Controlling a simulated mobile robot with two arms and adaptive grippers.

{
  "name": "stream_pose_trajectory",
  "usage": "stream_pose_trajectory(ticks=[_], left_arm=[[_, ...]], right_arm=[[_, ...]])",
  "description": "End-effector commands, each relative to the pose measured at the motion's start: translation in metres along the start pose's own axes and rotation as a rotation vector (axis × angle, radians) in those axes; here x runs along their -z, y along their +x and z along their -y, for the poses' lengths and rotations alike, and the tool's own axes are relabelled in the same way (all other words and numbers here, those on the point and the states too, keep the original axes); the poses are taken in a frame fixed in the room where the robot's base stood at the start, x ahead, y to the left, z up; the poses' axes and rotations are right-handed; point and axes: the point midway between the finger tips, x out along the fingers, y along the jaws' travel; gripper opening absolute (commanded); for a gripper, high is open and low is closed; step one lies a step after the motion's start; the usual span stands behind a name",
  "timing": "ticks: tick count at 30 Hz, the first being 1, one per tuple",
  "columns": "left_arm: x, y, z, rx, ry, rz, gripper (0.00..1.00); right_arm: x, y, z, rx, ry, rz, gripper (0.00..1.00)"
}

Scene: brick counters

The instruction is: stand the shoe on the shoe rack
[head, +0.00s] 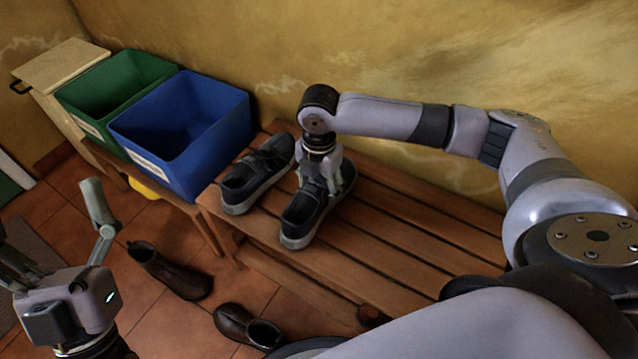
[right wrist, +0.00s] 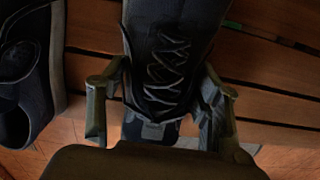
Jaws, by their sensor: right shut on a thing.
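A dark shoe with a grey sole (head: 300,222) is upright on the top slats of the wooden shoe rack (head: 395,240). My right gripper (head: 328,188) is shut on this shoe from above, around its laced middle. In the right wrist view the laces of the shoe (right wrist: 172,70) lie between the two fingers (right wrist: 162,112). A matching shoe (head: 258,172) stands on the rack just to its left, roughly parallel; part of it shows in the wrist view (right wrist: 42,60). My left gripper (head: 100,215) is open and empty over the floor at the left.
A blue bin (head: 225,120) and a green bin (head: 85,95) stand on a low bench left of the rack. Two brown boots (head: 170,272) (head: 245,328) lie on the tiled floor in front. The rack's right part is clear, with the yellow wall behind.

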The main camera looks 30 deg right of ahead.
Motion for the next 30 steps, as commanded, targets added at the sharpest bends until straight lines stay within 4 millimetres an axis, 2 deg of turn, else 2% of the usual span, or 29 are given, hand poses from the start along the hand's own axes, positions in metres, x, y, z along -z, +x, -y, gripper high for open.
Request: stream_pose_trajectory(ticks=[3,4,14,24,26,30], left_arm=[[-0.001,0.0,0.0,0.0,0.0,0.006,0.93],[-0.001,0.0,0.0,0.0,0.0,0.008,0.93],[-0.001,0.0,0.0,0.0,0.0,0.008,0.93],[-0.002,-0.001,0.001,0.002,0.002,0.008,0.93],[-0.002,-0.001,0.001,0.001,0.002,0.007,0.93],[-0.001,-0.001,0.001,0.001,0.001,0.007,0.93]], right_arm=[[0.0,0.002,0.0,-0.001,0.0,0.0,0.24],[0.0,0.002,0.0,-0.001,0.0,0.0,0.6],[0.0,0.002,0.0,0.0,0.0,0.001,0.82],[0.0,0.001,0.0,0.0,0.0,0.001,0.82],[-0.001,-0.004,0.0,0.0,0.0,0.001,0.82],[-0.001,-0.026,-0.001,-0.003,-0.001,0.003,0.82]])
